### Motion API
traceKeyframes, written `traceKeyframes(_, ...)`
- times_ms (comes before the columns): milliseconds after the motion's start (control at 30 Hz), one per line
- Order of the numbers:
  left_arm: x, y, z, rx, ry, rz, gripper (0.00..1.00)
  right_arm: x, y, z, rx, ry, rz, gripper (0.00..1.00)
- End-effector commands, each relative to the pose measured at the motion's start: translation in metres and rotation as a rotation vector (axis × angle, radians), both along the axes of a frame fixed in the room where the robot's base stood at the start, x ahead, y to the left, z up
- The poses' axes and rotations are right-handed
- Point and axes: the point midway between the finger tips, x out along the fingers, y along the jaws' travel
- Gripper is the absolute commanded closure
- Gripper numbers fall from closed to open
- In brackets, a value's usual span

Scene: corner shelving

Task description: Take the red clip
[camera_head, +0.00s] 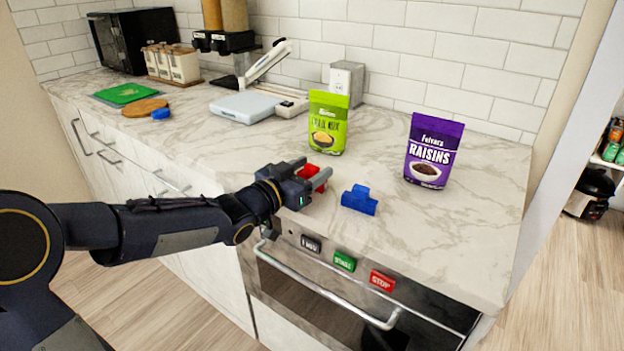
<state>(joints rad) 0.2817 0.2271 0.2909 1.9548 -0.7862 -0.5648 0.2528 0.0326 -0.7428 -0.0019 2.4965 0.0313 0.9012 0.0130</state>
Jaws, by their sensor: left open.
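The red clip (311,173) lies on the marble counter, partly hidden by my left gripper. My left gripper (316,182) is open, with its fingers on both sides of the red clip. I cannot tell whether the fingers touch it. A blue clip (360,199) lies on the counter just right of the gripper, apart from it. My right gripper is not in view.
A green pouch (328,122) stands behind the red clip, and a purple raisins pouch (433,151) stands to the right. A sealer machine (247,106) sits farther left. The counter's front edge and oven handle (325,295) are below the gripper.

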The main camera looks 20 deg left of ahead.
Motion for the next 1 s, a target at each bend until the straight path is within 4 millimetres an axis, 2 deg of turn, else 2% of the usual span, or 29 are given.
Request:
traceKeyframes(100, 0.0068, -0.0037, -0.0001, 0.000, 0.001, -0.001, 0.45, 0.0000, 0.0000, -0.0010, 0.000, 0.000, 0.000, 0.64)
traceKeyframes(300, 0.0071, -0.0036, 0.0002, 0.000, 0.001, 0.001, 0.45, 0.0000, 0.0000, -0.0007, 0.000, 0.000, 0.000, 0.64)
traceKeyframes(667, 0.0068, -0.0034, 0.0002, 0.001, 0.000, 0.000, 0.91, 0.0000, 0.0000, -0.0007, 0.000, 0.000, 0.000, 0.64)
traceKeyframes(1000, 0.0068, -0.0034, 0.0045, 0.002, -0.001, 0.000, 0.93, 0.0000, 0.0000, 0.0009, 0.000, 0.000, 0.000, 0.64)
